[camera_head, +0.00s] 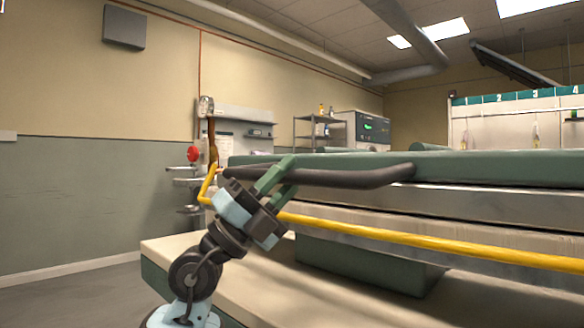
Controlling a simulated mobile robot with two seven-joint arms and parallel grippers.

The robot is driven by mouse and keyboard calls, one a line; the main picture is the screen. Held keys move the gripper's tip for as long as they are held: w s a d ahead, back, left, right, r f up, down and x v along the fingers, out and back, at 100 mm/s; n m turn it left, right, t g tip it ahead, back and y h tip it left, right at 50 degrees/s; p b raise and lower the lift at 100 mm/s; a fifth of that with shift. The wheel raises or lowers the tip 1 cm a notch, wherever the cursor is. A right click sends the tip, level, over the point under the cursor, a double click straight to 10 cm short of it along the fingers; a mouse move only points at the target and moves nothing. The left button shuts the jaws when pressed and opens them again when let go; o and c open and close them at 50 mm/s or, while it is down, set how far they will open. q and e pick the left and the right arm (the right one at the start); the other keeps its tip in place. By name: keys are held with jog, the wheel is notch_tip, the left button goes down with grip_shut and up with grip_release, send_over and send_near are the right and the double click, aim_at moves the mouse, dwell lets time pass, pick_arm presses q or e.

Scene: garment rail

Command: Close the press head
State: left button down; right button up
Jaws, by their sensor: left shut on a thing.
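The press head (480,168) is a long green slab with metal plates beneath it, filling the right of the head view. A thick dark handle (365,178) runs along its front edge. My left gripper (278,175) comes up from below and is shut on this handle near its left end. A yellow bar (430,241) runs along the front of the press. A pale padded bed (300,300) lies below, with a green block (370,268) above it. The exact gap between head and bed is hard to judge. My right gripper is out of view.
A grey shelf rack (318,132) and a cabinet with a green display (368,128) stand behind the press. A numbered rail (515,96) with tags is at the back right. Floor at the left (80,298) is clear.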

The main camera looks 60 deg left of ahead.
pick_arm(q)
jog(key=shift+d+f, duration=0.15)
jog(key=shift+f, duration=0.35)
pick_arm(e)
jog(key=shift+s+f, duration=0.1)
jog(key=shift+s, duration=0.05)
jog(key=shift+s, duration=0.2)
pick_arm(q)
jog(key=c, duration=1.3)
grip_release()
jog(key=shift+f, duration=0.1)
jog(key=shift+o, duration=0.2)
